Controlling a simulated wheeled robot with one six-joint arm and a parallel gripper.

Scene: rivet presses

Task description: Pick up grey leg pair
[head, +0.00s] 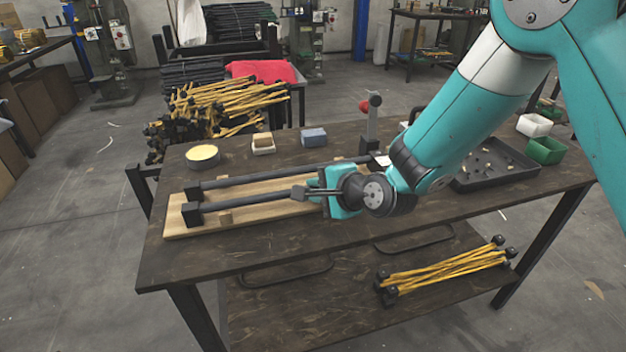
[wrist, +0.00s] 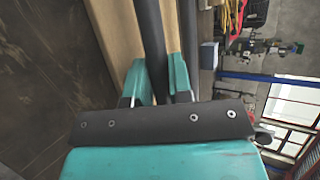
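The grey leg pair is two long dark tubes with black end blocks. It lies on a pale wooden board (head: 176,221) on the table. The far leg (head: 265,174) and the near leg (head: 248,204) run side by side. My gripper (head: 308,191) is low over the near leg, at the board's right part. In the wrist view, my gripper's teal fingers (wrist: 160,82) stand on both sides of one tube (wrist: 150,35), with little or no gap visible. The other tube (wrist: 188,40) lies outside the fingers. I cannot tell whether the fingers press on the tube.
A round tin (head: 203,155) and small boxes stand behind the board. A red-knobbed lever (head: 371,118) rises behind my wrist. A dark tray (head: 495,166) of small parts lies right. Yellow legs (head: 445,268) lie on the lower shelf. The table's front strip is clear.

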